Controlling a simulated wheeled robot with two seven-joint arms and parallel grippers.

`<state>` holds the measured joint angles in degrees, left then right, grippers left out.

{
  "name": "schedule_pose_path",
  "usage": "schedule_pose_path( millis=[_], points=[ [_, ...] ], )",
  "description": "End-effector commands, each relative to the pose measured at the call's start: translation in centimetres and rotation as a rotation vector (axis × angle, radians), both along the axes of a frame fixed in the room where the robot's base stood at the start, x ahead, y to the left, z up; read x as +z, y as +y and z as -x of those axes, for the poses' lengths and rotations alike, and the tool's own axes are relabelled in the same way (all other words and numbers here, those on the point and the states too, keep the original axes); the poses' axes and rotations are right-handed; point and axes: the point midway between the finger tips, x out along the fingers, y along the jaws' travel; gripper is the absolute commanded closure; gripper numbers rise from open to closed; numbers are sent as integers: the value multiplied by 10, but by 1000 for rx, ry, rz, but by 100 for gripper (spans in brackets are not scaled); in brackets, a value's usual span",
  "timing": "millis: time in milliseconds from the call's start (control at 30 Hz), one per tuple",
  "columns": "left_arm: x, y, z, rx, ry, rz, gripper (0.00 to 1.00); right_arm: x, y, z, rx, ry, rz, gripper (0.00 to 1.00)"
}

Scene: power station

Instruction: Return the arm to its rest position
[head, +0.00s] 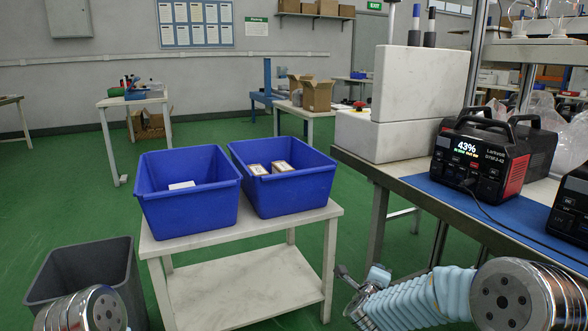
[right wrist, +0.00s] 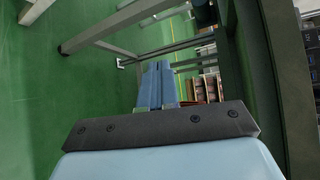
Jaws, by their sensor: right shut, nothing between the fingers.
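My right arm (head: 420,296), in a light blue ribbed sleeve, reaches in from the lower right in the head view. Its gripper is low, beside the white table and below the workbench edge, and its jaws are hard to make out there. In the right wrist view my right gripper (right wrist: 157,70) has its two blue fingers side by side, shut with nothing between them. Of my left arm only a round metal joint (head: 97,311) shows at the lower left; the left gripper is out of view.
A white table (head: 245,285) holds two blue bins, one (head: 187,212) with a white box, the other (head: 297,196) with two small boxes. A grey bin (head: 85,270) stands left. The workbench (head: 395,183) at right carries a power station (head: 480,155) reading 43%. Green floor lies open behind.

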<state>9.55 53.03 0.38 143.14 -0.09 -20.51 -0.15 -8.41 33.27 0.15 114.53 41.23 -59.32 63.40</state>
Motion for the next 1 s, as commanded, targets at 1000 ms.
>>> schedule_pose_path(
  millis=[1000],
  points=[
    [41, -7, 3, -11, 3, 7, 54, -284, 112, 345, 1779, 896, 728, 100]
  ],
)
